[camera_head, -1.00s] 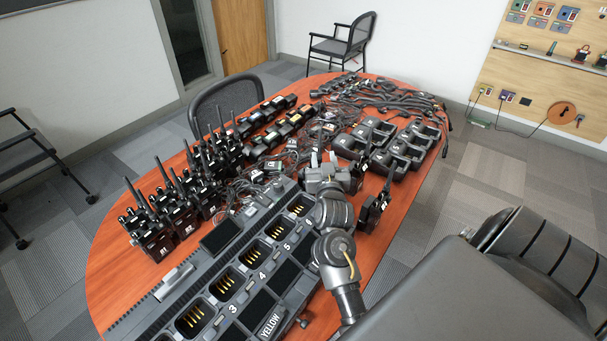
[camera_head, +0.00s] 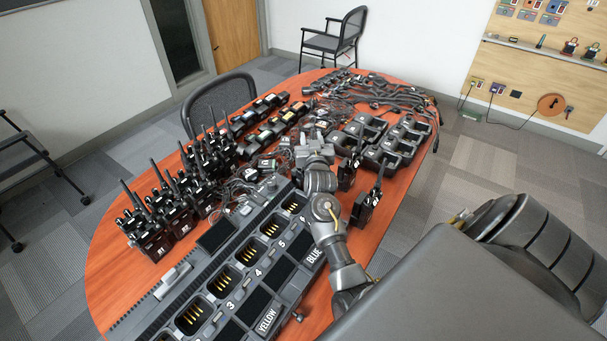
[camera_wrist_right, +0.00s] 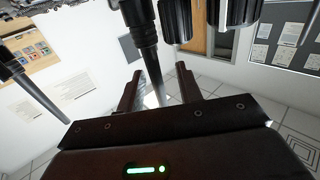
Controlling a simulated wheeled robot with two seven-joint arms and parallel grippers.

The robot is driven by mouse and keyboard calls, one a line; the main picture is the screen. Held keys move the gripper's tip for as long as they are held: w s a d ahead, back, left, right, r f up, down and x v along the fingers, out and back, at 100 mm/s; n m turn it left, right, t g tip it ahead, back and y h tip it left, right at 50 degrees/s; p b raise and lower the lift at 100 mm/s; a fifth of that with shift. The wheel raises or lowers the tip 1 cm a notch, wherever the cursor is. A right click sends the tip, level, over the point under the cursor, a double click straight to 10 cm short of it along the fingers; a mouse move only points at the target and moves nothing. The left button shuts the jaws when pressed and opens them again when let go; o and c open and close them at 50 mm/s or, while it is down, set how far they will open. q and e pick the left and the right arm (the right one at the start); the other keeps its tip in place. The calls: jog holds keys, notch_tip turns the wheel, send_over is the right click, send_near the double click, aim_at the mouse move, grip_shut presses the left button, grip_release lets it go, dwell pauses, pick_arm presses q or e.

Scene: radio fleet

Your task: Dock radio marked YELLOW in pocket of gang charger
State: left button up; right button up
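The gang charger (camera_head: 213,232) is a long dark unit with a row of numbered pockets. Pockets near 3, 4 and 5 show bare gold contacts. A YELLOW label (camera_head: 268,318) and a BLUE label (camera_head: 315,255) are on its near side. My right gripper (camera_head: 314,147) is beyond the charger's far end, beside a standing radio (camera_head: 347,174). In the wrist view, its fingers (camera_wrist_right: 158,88) are apart, and a dark antenna (camera_wrist_right: 150,55) shows across the gap; whether it lies between them is unclear. No YELLOW mark on a radio is legible. My left gripper is out of view.
Another radio (camera_head: 366,207) stands right of my right arm. Several radios (camera_head: 155,230) crowd the table's left side. Single chargers (camera_head: 398,140), cables (camera_head: 385,92) and small packs (camera_head: 270,120) cover the far part. The near right table edge is bare.

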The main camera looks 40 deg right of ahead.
jog(key=shift+w+d, duration=0.25)
jog(key=shift+w, duration=0.05)
grip_shut()
jog(key=shift+r, duration=0.1)
dwell(1.2)
